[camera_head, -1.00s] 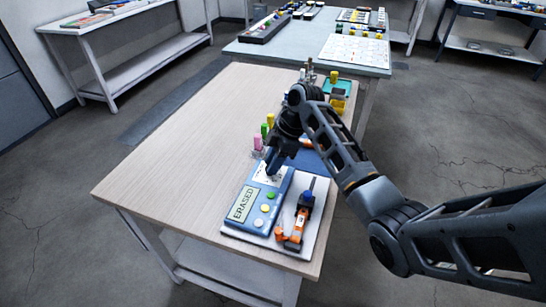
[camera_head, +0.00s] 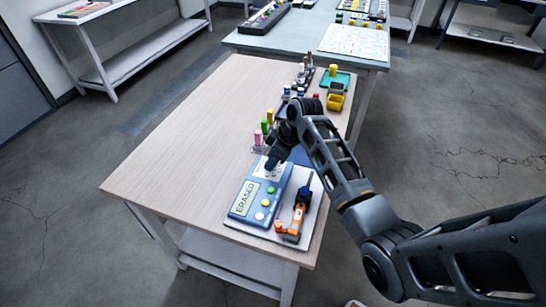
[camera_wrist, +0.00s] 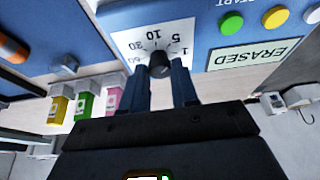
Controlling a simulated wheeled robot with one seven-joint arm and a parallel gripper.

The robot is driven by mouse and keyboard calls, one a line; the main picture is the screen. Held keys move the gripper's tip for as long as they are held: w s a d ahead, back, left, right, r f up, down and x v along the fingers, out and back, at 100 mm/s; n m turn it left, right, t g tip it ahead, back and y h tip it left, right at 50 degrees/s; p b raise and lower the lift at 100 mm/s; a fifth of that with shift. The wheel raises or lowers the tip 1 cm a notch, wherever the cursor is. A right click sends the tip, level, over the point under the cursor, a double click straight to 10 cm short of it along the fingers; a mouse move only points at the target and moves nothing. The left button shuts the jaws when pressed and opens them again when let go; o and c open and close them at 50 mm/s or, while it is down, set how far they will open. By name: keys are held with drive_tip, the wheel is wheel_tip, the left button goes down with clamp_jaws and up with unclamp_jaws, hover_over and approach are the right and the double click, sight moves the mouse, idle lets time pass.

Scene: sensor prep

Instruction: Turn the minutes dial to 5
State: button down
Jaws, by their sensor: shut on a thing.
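The blue device (camera_head: 246,215) lies on a white board near the front right of the wooden table. Its display (camera_head: 244,197) reads "ERASED". The minutes dial has a white face marked 1, 5, 10, 30 and 60, and a dark knob (camera_wrist: 159,66) in the middle. My gripper (camera_wrist: 161,72) points at the dial face, its two fingers on either side of the knob, shut on it. Which number the knob points to cannot be made out. In the head view my gripper (camera_head: 272,164) covers much of the dial face (camera_head: 266,171).
An orange and black tool (camera_head: 295,217) lies beside the device on the white board (camera_head: 318,190). Pink, green and yellow-topped vials (camera_head: 265,133) stand behind my gripper. A green tray (camera_head: 345,79) and yellow items stand farther back. The table's left side (camera_head: 180,150) is clear.

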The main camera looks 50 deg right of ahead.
idle(0.3)
drive_tip(key=c, duration=0.9)
unclamp_jaws()
drive_tip(key=shift+o, duration=0.2)
drive_tip(key=shift+r, duration=0.1)
drive_tip(key=v, duration=0.7)
drive_tip(key=shift+r+b, duration=0.25)
drive_tip(key=shift+b, duration=0.05)
drive_tip(key=shift+s, duration=0.2)
